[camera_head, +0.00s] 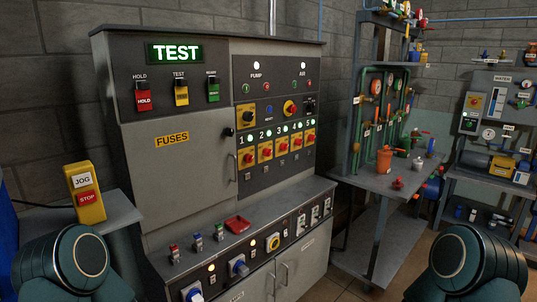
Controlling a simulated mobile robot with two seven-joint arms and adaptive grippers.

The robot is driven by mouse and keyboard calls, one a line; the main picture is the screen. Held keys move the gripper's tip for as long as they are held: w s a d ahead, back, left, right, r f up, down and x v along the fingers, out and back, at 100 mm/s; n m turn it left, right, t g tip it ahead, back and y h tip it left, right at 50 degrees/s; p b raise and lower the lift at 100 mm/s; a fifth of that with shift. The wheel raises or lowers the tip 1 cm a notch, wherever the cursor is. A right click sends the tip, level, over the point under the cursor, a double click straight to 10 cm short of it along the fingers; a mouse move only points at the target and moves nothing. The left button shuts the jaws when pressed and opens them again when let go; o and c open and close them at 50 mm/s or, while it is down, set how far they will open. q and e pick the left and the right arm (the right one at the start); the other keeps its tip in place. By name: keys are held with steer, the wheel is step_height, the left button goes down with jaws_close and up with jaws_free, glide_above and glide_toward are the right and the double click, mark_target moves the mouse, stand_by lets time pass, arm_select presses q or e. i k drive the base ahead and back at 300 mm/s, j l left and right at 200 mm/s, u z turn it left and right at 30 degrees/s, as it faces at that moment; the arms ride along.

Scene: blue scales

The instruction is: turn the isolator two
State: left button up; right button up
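A grey control cabinet stands in front of me, with a row of several numbered isolators on its right panel. Isolator two (265,151) is a red rotary knob on a yellow plate, below the white number 2 and a small lit lamp. It sits between isolator one (249,158) and isolator three (282,146). The exact angle of its knob is too small to tell. Parts of my arms show at the bottom left and bottom right corners, well apart from the panel. Neither gripper is in view.
A lit TEST display (174,54) is at the cabinet's top left. A ledge below holds a red tray (238,224), switches and sockets. A yellow JOG/STOP box (85,192) stands at left. A pipe bench (390,180) stands at right. Space before the isolators looks clear.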

mark_target(267, 152)
steer(key=i+l, duration=0.45)
steer(key=i+l+u, duration=0.15)
steer(key=i+l, duration=0.65)
steer(key=l, duration=0.15)
steer(key=i+l+u, duration=0.15)
steer(key=i+l, duration=0.65)
steer(key=l, duration=0.2)
steer(key=u, duration=0.05)
